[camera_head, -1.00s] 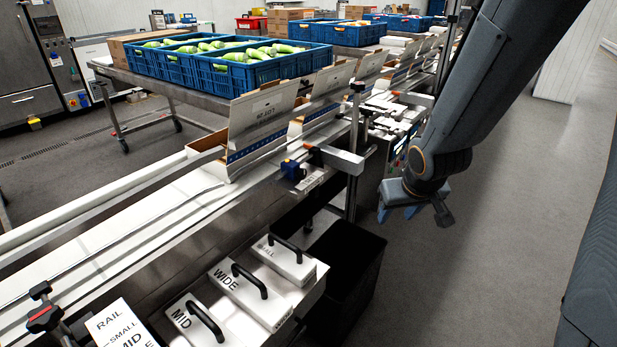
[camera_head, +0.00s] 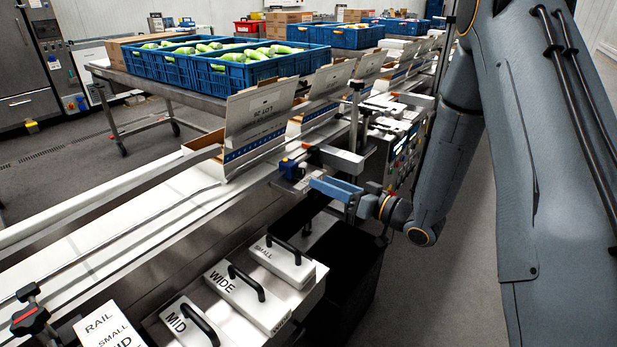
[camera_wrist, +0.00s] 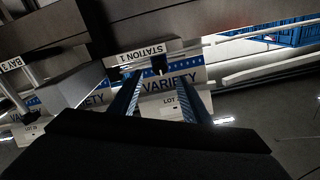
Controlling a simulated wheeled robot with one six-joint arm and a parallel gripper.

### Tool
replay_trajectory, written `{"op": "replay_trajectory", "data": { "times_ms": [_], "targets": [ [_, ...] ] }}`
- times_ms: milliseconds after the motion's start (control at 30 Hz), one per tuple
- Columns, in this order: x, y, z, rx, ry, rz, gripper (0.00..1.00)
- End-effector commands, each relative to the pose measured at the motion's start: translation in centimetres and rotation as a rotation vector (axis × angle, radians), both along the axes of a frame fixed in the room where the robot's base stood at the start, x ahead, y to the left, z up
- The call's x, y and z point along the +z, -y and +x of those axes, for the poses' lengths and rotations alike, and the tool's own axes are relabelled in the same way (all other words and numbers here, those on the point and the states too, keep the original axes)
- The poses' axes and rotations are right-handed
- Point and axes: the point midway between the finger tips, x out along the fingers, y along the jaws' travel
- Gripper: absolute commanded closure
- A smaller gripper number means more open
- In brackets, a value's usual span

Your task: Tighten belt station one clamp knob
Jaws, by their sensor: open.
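A small blue part (camera_head: 289,168) with a dark body sits on the belt's side rail; I cannot tell whether it is the clamp knob. My gripper (camera_head: 320,186) is just right of it, reaching level toward the rail. In the wrist view the two blue fingers (camera_wrist: 160,100) are spread, with nothing held between them. A "STATION 1" label (camera_wrist: 143,54) shows beyond the fingertips, with a small dark part (camera_wrist: 159,65) just below it. A red and black knob (camera_head: 30,318) is on a rail post at the lower left, far from my gripper.
Cartons (camera_head: 262,118) stand along the belt. Blocks marked SMALL (camera_head: 285,262), WIDE (camera_head: 245,298) and MID (camera_head: 184,325) lie on a shelf in front. A dark bin (camera_head: 350,285) stands below my gripper. Blue crates (camera_head: 225,70) sit on a table behind.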

Motion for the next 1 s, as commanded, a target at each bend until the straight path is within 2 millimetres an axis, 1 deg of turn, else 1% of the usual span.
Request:
{"op": "replay_trajectory", "data": {
  "times_ms": [33,100,333,500,767,800,867,1000],
  "targets": [
    [0.1,-0.8,0.4,0.003,0.001,0.0,0.57],
    [0.1,-1.7,1.1,0.003,0.002,-0.001,0.57],
    [0.1,-4.1,3.1,0.002,0.001,-0.002,0.57],
    [0.0,-4.9,3.8,-0.001,0.0,-0.003,0.57],
    [0.0,-5.1,3.9,-0.002,0.0,-0.004,0.57],
    [0.0,-5.0,3.9,-0.002,0.0,-0.004,0.6],
    [0.0,-5.0,3.9,-0.002,0.0,-0.004,0.7],
    [0.0,-5.0,3.9,-0.002,0.0,-0.003,0.94]
  ]
}}
